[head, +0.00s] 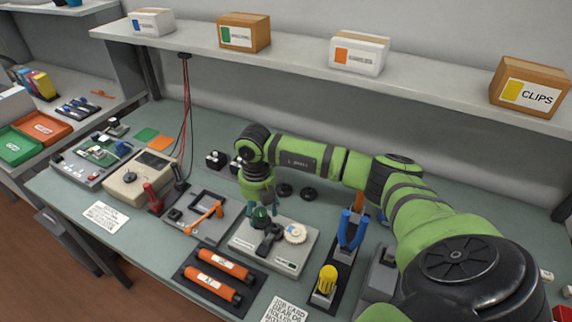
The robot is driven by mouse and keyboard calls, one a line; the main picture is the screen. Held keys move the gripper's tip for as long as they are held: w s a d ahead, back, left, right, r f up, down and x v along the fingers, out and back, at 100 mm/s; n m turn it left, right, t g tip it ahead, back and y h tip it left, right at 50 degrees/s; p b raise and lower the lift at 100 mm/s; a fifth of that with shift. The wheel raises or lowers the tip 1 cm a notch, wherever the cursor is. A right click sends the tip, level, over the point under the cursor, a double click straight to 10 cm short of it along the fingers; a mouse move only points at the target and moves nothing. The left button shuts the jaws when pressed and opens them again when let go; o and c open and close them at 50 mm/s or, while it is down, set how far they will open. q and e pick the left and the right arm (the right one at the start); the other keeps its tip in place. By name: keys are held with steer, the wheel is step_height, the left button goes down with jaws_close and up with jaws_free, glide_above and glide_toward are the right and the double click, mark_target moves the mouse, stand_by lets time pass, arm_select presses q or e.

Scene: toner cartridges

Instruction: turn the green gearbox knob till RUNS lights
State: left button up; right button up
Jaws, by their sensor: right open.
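The gearbox (304,256) is a light grey plate-like unit near the front middle of the bench, with a white gear dial (295,233) and dark parts on top. Its green knob (261,216) stands upright at the back left of the unit. My right gripper (263,209) points down right over the knob, with its open fingers at the knob's sides. I cannot tell whether they touch it. The small labels on the gearbox are too small to read, and no lit RUNS light can be made out. My left gripper is not in view.
Orange toner cartridges (212,281) lie in a dark tray in front. A yellow-handled tool (327,280) and blue-handled pliers (352,229) stand to the right. A frame with an orange tool (205,222) and a beige meter (139,178) are left. A shelf with boxes (243,32) runs behind.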

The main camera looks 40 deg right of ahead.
steer(key=n+b, duration=0.1)
steer(key=n, duration=0.2)
steer(key=shift+f, duration=0.2)
steer(key=n+b, duration=0.1)
steer(key=n, duration=0.2)
steer(key=shift+r, duration=0.15)
steer(key=n+b, duration=0.2)
steer(key=n, duration=0.1)
steer(key=n+b, duration=0.1)
steer(key=n, duration=0.2)
steer(key=shift+n, duration=0.4)
steer(key=c, duration=0.9)
